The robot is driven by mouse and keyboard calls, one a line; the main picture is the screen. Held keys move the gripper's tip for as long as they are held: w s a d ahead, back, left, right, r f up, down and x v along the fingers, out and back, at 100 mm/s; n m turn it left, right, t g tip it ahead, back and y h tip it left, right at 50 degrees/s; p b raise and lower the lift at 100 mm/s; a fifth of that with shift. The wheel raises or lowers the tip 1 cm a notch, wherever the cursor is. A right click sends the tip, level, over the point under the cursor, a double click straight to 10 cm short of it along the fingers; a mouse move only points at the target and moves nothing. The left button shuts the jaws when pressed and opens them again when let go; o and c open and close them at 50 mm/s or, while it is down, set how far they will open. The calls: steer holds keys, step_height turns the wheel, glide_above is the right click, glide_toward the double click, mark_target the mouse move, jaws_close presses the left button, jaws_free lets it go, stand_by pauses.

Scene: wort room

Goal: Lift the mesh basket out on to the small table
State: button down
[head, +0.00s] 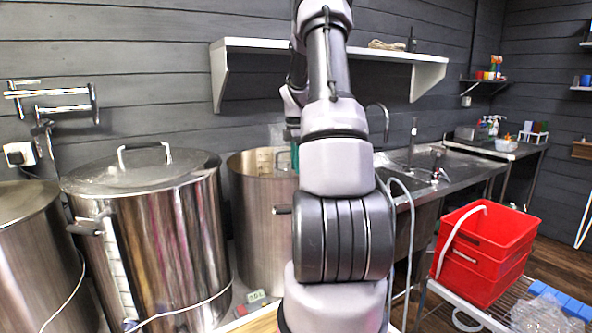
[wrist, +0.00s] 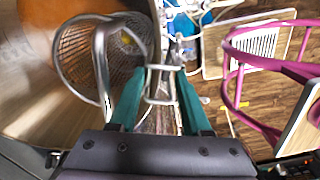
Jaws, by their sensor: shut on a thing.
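The mesh basket (wrist: 78,62) is a round wire basket with a bright metal rim, at the upper left in the wrist view, in or over the mouth of the steel pot (wrist: 25,112). I cannot tell how deep it sits. My gripper (wrist: 160,82) has two teal fingers, shut on a metal loop that looks like the basket's handle. In the head view my arm hides most of the gripper; a teal bit shows by the open pot (head: 252,205). A wooden top (wrist: 303,125) at the wrist view's right edge may be the small table; I cannot be sure.
A lidded steel vessel (head: 160,240) stands left of the open pot. A sink bench (head: 410,165) and stacked red crates (head: 485,250) are on the right. A pink-framed stool (wrist: 240,75) stands on the wooden floor. A white shelf (head: 390,55) hangs above.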

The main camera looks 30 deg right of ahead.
steer(key=shift+r, duration=1.25)
steer(key=shift+w+d+r, duration=0.15)
steer(key=shift+w+r, duration=0.35)
steer(key=shift+r, duration=0.2)
steer(key=shift+w+d+r, duration=0.15)
steer(key=shift+w+r, duration=0.35)
steer(key=shift+r, duration=0.2)
step_height(320, 180, up, 22)
steer(key=shift+f, duration=0.1)
